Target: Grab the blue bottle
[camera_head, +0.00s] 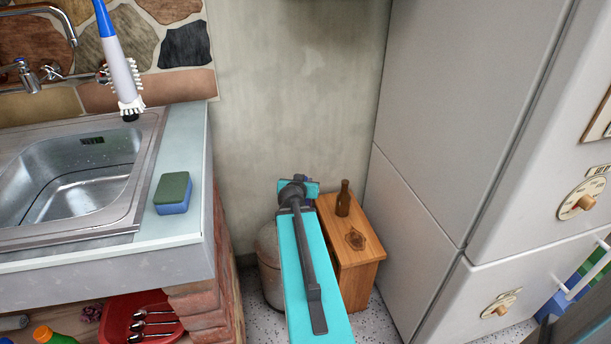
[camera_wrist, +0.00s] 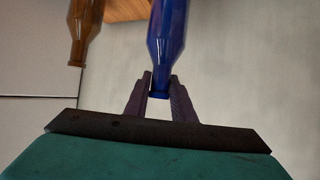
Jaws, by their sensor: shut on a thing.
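The blue bottle (camera_wrist: 168,30) shows in the wrist view at the top centre, its wide body cut off by the frame's upper edge. Its narrow neck end points towards my gripper (camera_wrist: 160,78), whose two dark fingers are shut on it, one on each side.
A brown bottle (camera_head: 343,199) stands upright on a small wooden stand (camera_head: 367,262); it also shows in the wrist view (camera_wrist: 85,28), left of the blue one. A tall pale fridge (camera_head: 440,130) stands close at right, a sink counter (camera_head: 188,225) at left.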

